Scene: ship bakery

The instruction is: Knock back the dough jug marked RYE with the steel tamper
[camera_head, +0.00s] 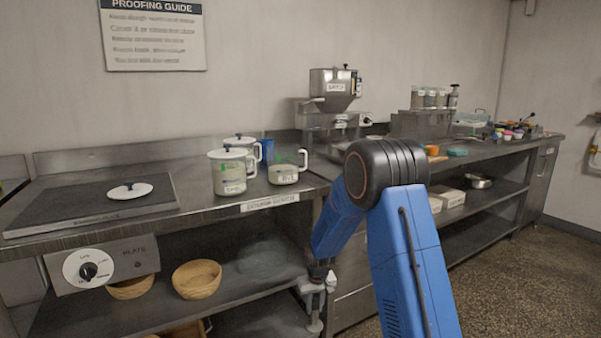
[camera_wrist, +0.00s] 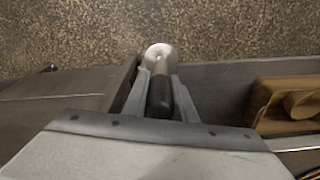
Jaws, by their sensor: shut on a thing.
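My gripper (camera_head: 318,280) hangs low in front of the counter, beside the lower shelf. In the wrist view its two fingers (camera_wrist: 160,98) are shut on the dark handle of the steel tamper (camera_wrist: 160,52), whose pale round head points away from the fingers. An open, lidless jug (camera_head: 284,174) with a white handle stands on the counter, up and left of my gripper; its label looks like RYE but is blurred. A lidded jug (camera_head: 229,176) stands left of it, and another lidded jug (camera_head: 243,143) behind. Their labels cannot be read surely.
A loose white lid (camera_head: 129,191) with a dark knob lies on the dark plate (camera_head: 80,207) at left. A blue cup (camera_head: 267,149) stands behind the jugs. A hopper machine (camera_head: 334,90) stands at the back. Floor at right is clear.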

